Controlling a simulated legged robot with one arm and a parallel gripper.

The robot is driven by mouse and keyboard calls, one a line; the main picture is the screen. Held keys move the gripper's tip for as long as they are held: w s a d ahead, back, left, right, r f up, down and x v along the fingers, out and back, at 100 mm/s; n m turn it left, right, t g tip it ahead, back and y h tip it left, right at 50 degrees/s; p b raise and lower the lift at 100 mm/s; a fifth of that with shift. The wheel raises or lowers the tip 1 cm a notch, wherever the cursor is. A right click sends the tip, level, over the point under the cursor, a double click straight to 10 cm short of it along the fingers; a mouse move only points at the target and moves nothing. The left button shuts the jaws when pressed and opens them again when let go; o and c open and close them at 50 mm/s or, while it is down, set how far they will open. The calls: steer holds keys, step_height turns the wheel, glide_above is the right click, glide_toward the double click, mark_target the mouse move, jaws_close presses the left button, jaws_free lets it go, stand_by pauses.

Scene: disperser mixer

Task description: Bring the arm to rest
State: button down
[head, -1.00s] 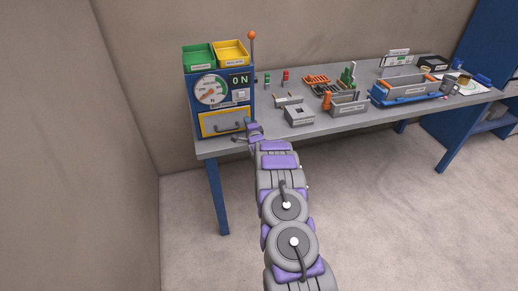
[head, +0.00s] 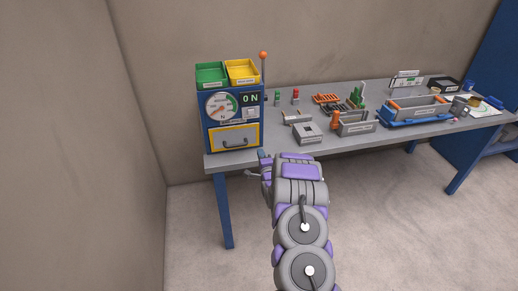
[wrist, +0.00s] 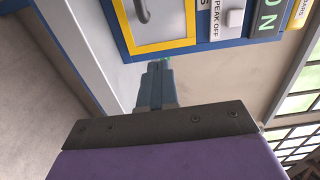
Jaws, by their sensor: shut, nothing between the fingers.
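My purple and grey arm (head: 300,190) reaches forward from the bottom of the head view toward the bench. My gripper (head: 253,172) is small and partly hidden by the arm there, in front of the bench's front edge and below the blue machine's drawer. In the wrist view my gripper (wrist: 155,75) shows its blue-grey fingers together, with nothing between them. The fingers point toward the machine's yellow-framed drawer front (wrist: 160,22), and appear apart from it.
The blue gauge machine (head: 212,135) stands at the bench's left end. The grey bench (head: 350,145) holds a grey box (head: 308,133), an open bin (head: 355,124) and a blue tray (head: 415,116). A wall (head: 80,150) is at left. Floor is clear right of the arm.

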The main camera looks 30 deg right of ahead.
steer(key=s+a+r+n+g+y, duration=0.2)
steer(key=s+a+r+n+g, duration=0.4)
steer(key=a, duration=0.3)
steer(key=s+a+r+n+g+y, duration=0.25)
steer(key=s+a+r+n, duration=0.25)
steer(key=s+a+r, duration=0.4)
steer(key=s+a+r+n+g, duration=0.2)
steer(key=s+a+n+g, duration=0.1)
steer(key=s, duration=1)
steer(key=s+a+r+n+g, duration=0.2)
steer(key=s+a+n+g, duration=0.1)
steer(key=s, duration=1.1)
steer(key=s+a+r+n+g, duration=0.3)
steer(key=s+a+n+g, duration=0.1)
steer(key=s, duration=1)
steer(key=shift+a+g, duration=0.35)
steer(key=shift+a, duration=0.2)
